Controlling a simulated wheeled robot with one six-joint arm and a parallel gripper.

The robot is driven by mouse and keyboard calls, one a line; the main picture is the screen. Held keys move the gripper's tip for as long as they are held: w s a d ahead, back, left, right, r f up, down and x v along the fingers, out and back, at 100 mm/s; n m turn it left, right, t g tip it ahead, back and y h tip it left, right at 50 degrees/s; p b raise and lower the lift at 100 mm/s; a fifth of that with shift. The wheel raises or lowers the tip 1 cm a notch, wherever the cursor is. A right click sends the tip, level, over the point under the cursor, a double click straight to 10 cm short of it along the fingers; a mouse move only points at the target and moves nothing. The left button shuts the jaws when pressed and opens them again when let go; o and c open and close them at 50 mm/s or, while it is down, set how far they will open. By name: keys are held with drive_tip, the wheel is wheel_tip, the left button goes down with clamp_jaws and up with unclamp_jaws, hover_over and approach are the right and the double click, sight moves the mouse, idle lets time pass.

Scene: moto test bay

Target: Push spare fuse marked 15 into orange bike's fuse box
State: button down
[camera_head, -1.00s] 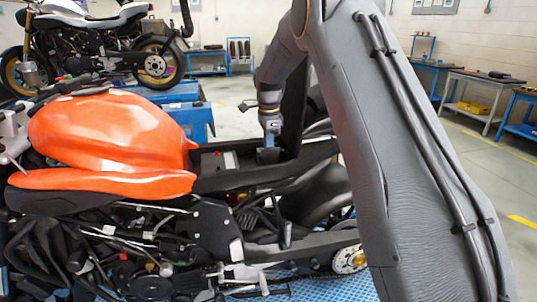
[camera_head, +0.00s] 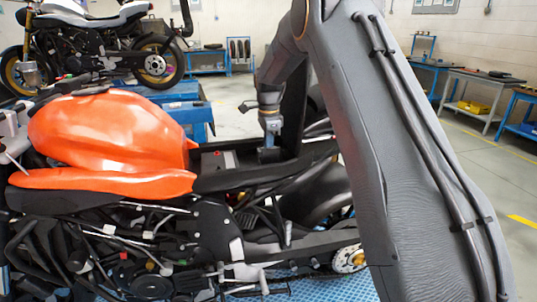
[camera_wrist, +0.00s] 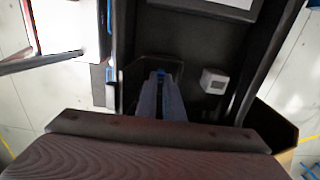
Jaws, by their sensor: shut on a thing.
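The orange bike (camera_head: 105,135) stands at the left with its seat area open. My gripper (camera_head: 268,152) points down into the dark bay (camera_head: 240,168) behind the orange tank. In the wrist view my gripper (camera_wrist: 162,80) has its two fingers close together, low in the black bay (camera_wrist: 190,50). A small blue piece, seemingly the spare fuse (camera_wrist: 170,75), shows at the fingertips; its marking is not readable. The fuse box cannot be made out clearly, and I cannot tell whether the fuse touches it.
A small pale block (camera_wrist: 214,80) sits right of the fingers in the bay. The bay walls stand close on both sides. A white bike (camera_head: 90,40) on a blue lift is behind. Workbenches (camera_head: 475,95) stand at the right, with open floor before them.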

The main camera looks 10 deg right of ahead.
drive_tip(key=shift+f, duration=0.4)
drive_tip(key=c, duration=1.8)
unclamp_jaws()
wheel_tip(320, 180, up, 8)
drive_tip(key=shift+f+b, duration=0.1)
drive_tip(key=shift+b, duration=1.1)
